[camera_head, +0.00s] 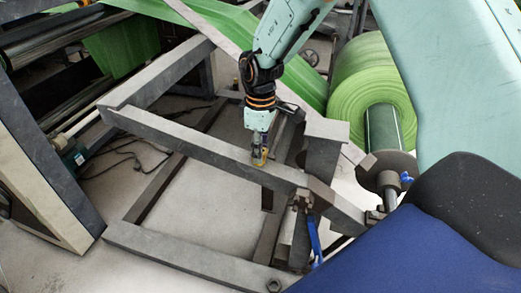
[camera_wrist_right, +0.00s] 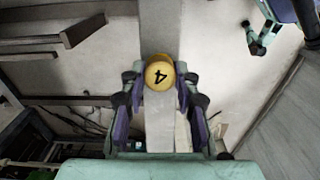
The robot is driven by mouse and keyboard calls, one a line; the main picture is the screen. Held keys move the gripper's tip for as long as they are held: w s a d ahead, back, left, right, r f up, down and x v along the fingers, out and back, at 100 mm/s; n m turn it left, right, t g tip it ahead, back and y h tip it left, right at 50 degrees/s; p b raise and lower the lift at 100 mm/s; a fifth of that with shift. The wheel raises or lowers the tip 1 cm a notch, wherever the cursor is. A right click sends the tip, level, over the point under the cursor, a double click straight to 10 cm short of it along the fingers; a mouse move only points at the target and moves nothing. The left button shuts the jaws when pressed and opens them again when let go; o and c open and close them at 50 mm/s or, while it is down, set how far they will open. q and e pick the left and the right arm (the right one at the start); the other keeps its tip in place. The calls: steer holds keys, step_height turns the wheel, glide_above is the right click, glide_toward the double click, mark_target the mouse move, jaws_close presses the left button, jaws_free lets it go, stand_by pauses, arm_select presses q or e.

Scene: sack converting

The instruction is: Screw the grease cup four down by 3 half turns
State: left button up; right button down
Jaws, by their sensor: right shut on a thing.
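The grease cup four (camera_wrist_right: 159,74) is a round yellow cap marked with a black 4, seen from above in the right wrist view. It sits on a grey steel beam (camera_head: 190,141) of the frame. My right gripper (camera_wrist_right: 160,80) is shut on the cup, with a finger on each side of it.
A large green roll (camera_head: 372,92) stands behind on the right, with a round flange (camera_head: 386,172) near its shaft. A blue strap or handle (camera_head: 315,240) hangs by the beam's right end. Dark cables (camera_head: 125,152) lie on the floor at left. Pale floor shows inside the frame.

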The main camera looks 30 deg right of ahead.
steer(key=c, duration=1)
jaws_free()
steer(key=shift+r, duration=0.1)
step_height(320, 180, up, 7)
steer(key=shift+r, duration=0.2)
